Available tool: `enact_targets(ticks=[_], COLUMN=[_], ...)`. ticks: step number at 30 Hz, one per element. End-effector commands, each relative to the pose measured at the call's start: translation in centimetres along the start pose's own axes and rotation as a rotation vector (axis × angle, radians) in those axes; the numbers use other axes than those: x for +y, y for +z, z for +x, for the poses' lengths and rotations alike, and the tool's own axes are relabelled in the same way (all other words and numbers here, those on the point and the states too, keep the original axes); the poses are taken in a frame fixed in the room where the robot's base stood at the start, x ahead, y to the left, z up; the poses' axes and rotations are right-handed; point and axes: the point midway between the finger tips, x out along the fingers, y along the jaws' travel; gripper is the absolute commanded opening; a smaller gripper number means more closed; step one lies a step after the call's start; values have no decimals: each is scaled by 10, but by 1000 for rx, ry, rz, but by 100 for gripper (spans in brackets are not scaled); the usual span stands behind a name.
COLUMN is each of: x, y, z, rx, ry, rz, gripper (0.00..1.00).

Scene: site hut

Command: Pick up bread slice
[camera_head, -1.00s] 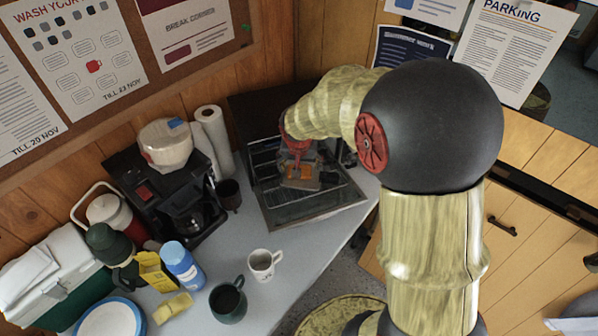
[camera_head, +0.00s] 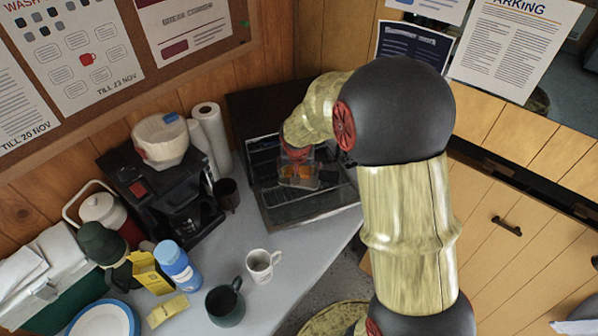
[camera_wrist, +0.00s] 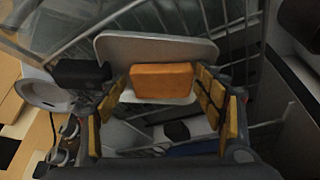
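An orange-brown block that looks like the bread slice (camera_wrist: 162,82) is in the middle of the wrist view, with a pale grey tray-like surface (camera_wrist: 150,47) behind and under it. My gripper (camera_wrist: 162,92) has its yellow-padded fingers on either side of the block, with their tips close to its left and right edges. I cannot tell whether they touch it. In the head view my gripper (camera_head: 299,180) is inside the open toaster oven (camera_head: 315,212), with an orange patch between its fingers. My gripper partly hides the oven's inside.
Wire racks (camera_wrist: 235,20) lie close around my gripper. A dark brown mug (camera_head: 227,194), coffee maker (camera_head: 178,205) and paper towel roll (camera_head: 212,135) stand left of the oven. A white mug (camera_head: 262,265) and green mug (camera_head: 225,303) stand nearer on the counter.

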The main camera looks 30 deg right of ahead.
Motion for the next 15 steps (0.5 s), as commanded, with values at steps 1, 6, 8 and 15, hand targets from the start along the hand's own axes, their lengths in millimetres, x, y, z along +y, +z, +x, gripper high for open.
enact_targets(ticks=[1,6,8,15], x=[0,0,0,0], y=[0,0,0,0], z=[0,0,0,0], rx=[0,0,0,0], ry=[0,0,0,0], rz=[0,0,-1,-1], gripper=[64,54,51,40])
